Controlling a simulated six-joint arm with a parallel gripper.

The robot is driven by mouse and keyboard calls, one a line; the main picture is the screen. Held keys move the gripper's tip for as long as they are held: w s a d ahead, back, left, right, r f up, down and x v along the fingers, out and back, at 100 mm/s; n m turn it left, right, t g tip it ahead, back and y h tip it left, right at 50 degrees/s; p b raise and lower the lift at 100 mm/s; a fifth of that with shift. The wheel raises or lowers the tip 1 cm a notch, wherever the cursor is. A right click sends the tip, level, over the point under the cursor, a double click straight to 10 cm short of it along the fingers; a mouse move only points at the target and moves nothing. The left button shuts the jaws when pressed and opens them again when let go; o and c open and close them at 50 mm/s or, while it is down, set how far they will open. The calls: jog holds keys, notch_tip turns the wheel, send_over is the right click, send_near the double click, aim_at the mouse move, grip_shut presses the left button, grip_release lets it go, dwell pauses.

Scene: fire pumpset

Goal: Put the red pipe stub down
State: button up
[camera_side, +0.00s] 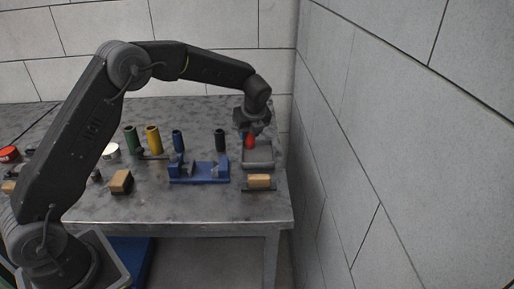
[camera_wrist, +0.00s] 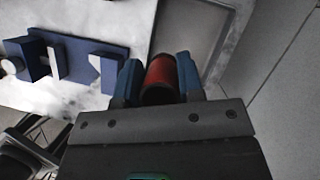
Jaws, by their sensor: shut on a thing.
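The red pipe stub (camera_side: 250,142) is between the fingers of my gripper (camera_side: 251,133), over the far part of a grey tray (camera_side: 258,163) at the right end of the table. In the wrist view the red stub (camera_wrist: 161,75) shows its dark open end, clasped by the two blue fingers of my gripper (camera_wrist: 160,82). The tray's grey floor and rim (camera_wrist: 190,28) show behind it. Whether the stub's lower end touches the tray cannot be told.
A blue fixture (camera_side: 198,174) stands left of the tray, and a wooden-topped block (camera_side: 259,182) is in front of it. A wall rises close on the right.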

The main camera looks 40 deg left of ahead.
jog(key=shift+w+d+f, duration=0.35)
jog(key=shift+d+f, duration=0.05)
jog(key=shift+d, duration=0.15)
jog(key=shift+w+d+f, duration=0.35)
jog(key=shift+d+f, duration=0.05)
jog(key=shift+d, duration=0.15)
jog(key=shift+f, duration=1.95)
jog(key=shift+f, duration=0.1)
jog(key=o, duration=1)
jog(key=shift+f, duration=0.1)
jog(key=shift+o, duration=0.2)
jog(key=v, duration=1.2)
jog(key=shift+r, duration=0.3)
